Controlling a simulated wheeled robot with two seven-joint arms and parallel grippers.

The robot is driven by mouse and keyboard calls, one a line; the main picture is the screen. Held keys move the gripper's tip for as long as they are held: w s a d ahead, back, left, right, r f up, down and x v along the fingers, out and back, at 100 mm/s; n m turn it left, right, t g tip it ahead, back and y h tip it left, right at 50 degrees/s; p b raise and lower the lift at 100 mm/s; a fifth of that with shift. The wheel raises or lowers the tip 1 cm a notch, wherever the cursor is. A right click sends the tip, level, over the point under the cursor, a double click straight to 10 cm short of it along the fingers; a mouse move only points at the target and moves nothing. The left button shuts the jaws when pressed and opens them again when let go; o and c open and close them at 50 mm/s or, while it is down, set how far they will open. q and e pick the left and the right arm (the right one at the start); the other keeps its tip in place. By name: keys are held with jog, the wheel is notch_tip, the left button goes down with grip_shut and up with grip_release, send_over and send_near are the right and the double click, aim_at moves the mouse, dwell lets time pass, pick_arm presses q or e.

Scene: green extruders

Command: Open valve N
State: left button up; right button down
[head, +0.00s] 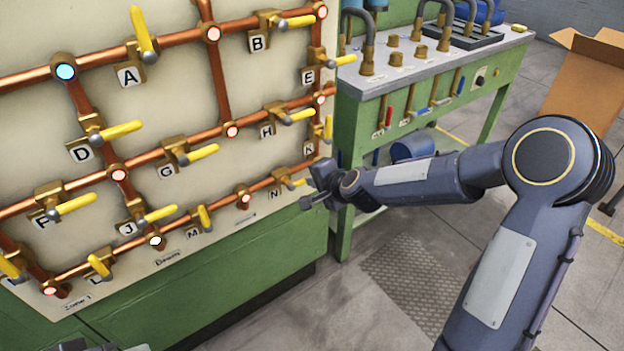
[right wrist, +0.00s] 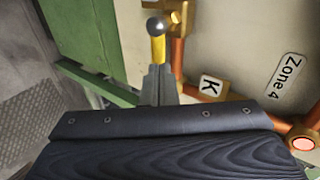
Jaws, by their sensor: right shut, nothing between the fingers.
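Valve N (head: 281,174) is a brass valve on the lower copper pipe of the panel, above its white N label (head: 275,193). Its short yellow handle (head: 298,183) points right, towards my right gripper (head: 313,184). That gripper is shut and empty, just right of the handle; whether it touches cannot be told. In the right wrist view the grey fingers (right wrist: 163,91) overlap the lower end of a yellow handle (right wrist: 160,58) with a silver knob.
Valve K (head: 327,127) sits just above my right gripper, and valve H (head: 277,114) is higher up. Valve M (head: 204,217) is to the left. A green bench (head: 350,92) with pipes stands right of the panel. Open floor (head: 390,250) lies below my arm.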

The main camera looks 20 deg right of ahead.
jog(key=shift+w+a+f, duration=0.15)
jog(key=shift+w+f, duration=0.15)
jog(key=shift+w, duration=0.1)
jog(key=shift+w+f+b, duration=0.1)
jog(key=shift+f+b, duration=0.35)
jog(key=shift+b, duration=0.15)
